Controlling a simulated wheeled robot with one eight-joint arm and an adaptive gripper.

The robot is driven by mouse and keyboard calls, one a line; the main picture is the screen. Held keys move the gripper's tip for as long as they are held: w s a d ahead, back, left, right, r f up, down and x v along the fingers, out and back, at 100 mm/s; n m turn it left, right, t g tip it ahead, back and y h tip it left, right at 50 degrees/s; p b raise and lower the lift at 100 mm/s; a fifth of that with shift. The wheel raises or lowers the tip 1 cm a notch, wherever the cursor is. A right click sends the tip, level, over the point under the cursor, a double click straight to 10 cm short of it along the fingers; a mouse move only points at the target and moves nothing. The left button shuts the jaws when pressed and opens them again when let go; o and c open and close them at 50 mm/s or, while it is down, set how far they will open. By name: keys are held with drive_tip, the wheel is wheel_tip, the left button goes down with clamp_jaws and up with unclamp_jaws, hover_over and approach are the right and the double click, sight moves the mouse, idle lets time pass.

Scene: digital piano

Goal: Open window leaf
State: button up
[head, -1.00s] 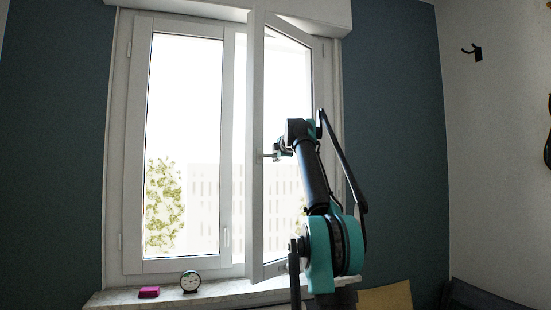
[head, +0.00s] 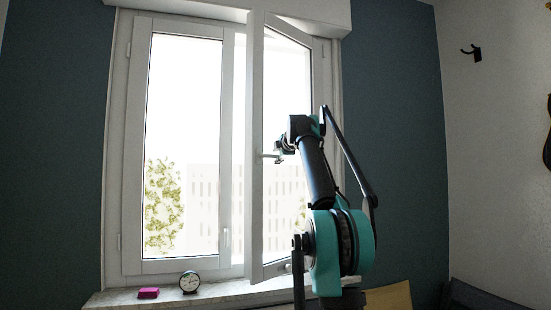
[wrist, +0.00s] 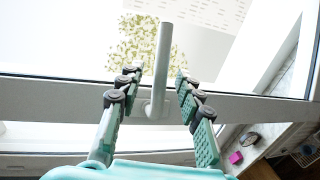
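The right window leaf (head: 255,200) is white-framed and stands swung inward, at an angle to the window frame. The closed left leaf (head: 133,150) is beside it. The handle (head: 268,156) is on the free edge of the open leaf. In the wrist view the handle (wrist: 164,60) is a pale bar running upward from its base on the leaf's frame (wrist: 230,108). My gripper (head: 281,149) is beside the handle. In the wrist view my gripper (wrist: 157,71) is open, one finger on each side of the handle, with gaps visible on both sides.
A pink box (head: 148,293) and a round clock (head: 189,282) sit on the sill (head: 115,299), left of the open leaf. A dark hook (head: 472,52) is on the right wall. A tan panel (head: 388,299) is low behind my arm.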

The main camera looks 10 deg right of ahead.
drive_tip(key=v, duration=0.9)
drive_tip(key=s+a+f+m+g+y, duration=0.1)
drive_tip(key=s+a+f+m+g, duration=0.2)
drive_tip(key=f, duration=1.1)
drive_tip(key=s+a+f+m+g, duration=0.1)
drive_tip(key=s+a+f+m, duration=0.3)
drive_tip(key=f, duration=1)
drive_tip(key=s+a+f+m+g+y, duration=0.15)
drive_tip(key=s+f, duration=0.25)
drive_tip(key=f, duration=0.9)
drive_tip(key=s+d+f+m+g+h, duration=0.1)
drive_tip(key=s+f+m+g+h, duration=0.2)
drive_tip(key=s+f, duration=2.9)
drive_tip(key=f+m+g, duration=0.1)
drive_tip(key=m+g, duration=0.2)
drive_tip(key=m, duration=0.4)
drive_tip(key=shift+d+f+h, duration=0.2)
drive_tip(key=shift+h, duration=0.15)
drive_tip(key=shift+s+m, duration=0.1)
drive_tip(key=shift+m, duration=0.15)
